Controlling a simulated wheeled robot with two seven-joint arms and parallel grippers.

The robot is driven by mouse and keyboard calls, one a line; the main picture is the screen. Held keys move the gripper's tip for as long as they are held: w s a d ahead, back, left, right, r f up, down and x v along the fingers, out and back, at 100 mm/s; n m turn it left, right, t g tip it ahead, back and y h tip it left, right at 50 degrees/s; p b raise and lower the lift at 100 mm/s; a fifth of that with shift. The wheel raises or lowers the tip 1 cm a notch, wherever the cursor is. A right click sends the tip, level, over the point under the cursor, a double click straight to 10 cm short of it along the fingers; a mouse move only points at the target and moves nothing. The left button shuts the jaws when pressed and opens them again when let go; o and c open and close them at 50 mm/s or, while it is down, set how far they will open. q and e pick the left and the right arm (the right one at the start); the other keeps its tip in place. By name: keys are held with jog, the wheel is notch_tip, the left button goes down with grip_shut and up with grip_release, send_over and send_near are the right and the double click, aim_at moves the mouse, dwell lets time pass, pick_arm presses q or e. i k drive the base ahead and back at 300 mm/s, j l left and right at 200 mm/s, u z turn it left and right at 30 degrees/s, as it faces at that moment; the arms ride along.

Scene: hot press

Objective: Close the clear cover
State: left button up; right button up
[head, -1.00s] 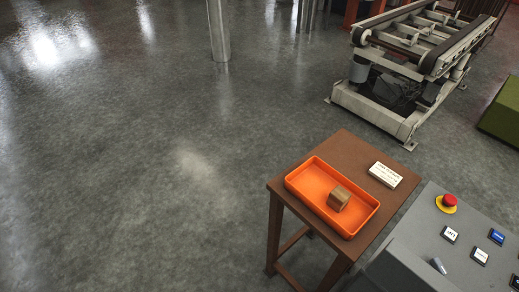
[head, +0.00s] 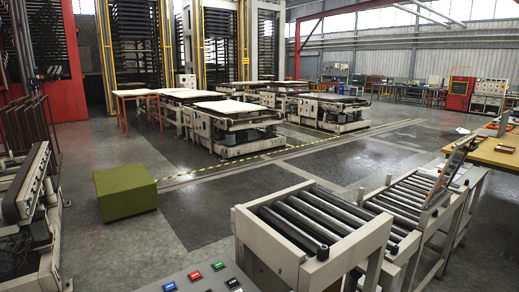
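No thing in the head view is clearly the clear cover. A thin framed panel (head: 450,165) stands tilted up at the right, over the far end of the roller conveyor. It may be see-through, but I cannot tell whether it is the cover. The grey control panel (head: 150,288) shows only in part at the bottom edge, with red, green and blue buttons. Neither of my grippers is in view.
A roller conveyor (head: 245,222) stands close in front, with a longer roller section (head: 411,189) to its right. A green block (head: 127,192) sits on the floor at left. A yellow-topped table (head: 490,153) stands at right. Open floor lies beyond the conveyors.

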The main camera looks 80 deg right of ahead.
aim_at(458, 155)
jog(key=z, duration=4)
jog(key=i+j+z, duration=0.1)
jog(key=i, duration=0.5)
jog(key=i+z, duration=0.25)
jog(key=i, duration=0.5)
jog(key=i+j+z, duration=0.15)
jog(key=i+z, duration=0.15)
jog(key=i, duration=0.45)
